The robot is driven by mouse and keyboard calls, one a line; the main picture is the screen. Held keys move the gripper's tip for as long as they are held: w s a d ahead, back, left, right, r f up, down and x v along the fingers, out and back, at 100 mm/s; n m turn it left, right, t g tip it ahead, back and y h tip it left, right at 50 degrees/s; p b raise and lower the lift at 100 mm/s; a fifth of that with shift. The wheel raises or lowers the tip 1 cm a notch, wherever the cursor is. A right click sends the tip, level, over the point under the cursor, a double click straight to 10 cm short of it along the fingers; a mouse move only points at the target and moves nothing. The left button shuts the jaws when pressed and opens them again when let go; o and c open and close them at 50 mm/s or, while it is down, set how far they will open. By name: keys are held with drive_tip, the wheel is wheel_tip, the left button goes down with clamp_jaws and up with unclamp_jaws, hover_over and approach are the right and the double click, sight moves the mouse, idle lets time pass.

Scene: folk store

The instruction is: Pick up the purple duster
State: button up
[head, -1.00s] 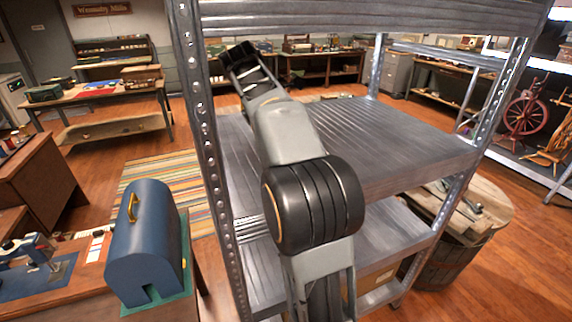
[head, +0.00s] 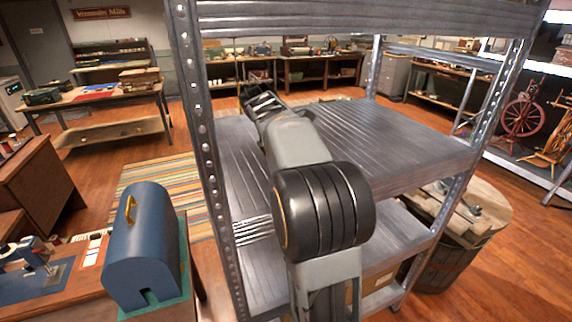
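I see no purple duster in the head view. My arm reaches forward into the grey metal shelf rack (head: 400,140), over its middle shelf, between the front posts. My gripper (head: 256,92) is at the far end of the arm, small and dark, near the back left of that shelf. Its fingers are too small and partly hidden by the wrist to tell open from shut. I see nothing held in it.
The rack's left post (head: 198,130) and top shelf (head: 350,18) closely frame my arm. A blue box with a yellow handle (head: 145,240) stands on a table at left. A wooden barrel (head: 450,250) is at right. The visible middle shelf looks bare.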

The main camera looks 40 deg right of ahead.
drive_tip(key=shift+c, duration=0.2)
drive_tip(key=c, duration=0.7)
drive_tip(key=shift+c, duration=0.2)
drive_tip(key=shift+r, duration=0.5)
drive_tip(key=shift+s+a+r+b, duration=0.1)
drive_tip(key=shift+s+r+b, duration=0.1)
drive_tip(key=shift+r, duration=0.4)
drive_tip(key=shift+s+r+b, duration=0.1)
drive_tip(key=shift+s+r, duration=0.1)
drive_tip(key=shift+r, duration=0.4)
drive_tip(key=s+a+b, duration=0.4)
drive_tip(key=s, duration=1.2)
drive_tip(key=shift+s+a, duration=0.15)
drive_tip(key=shift+s, duration=0.2)
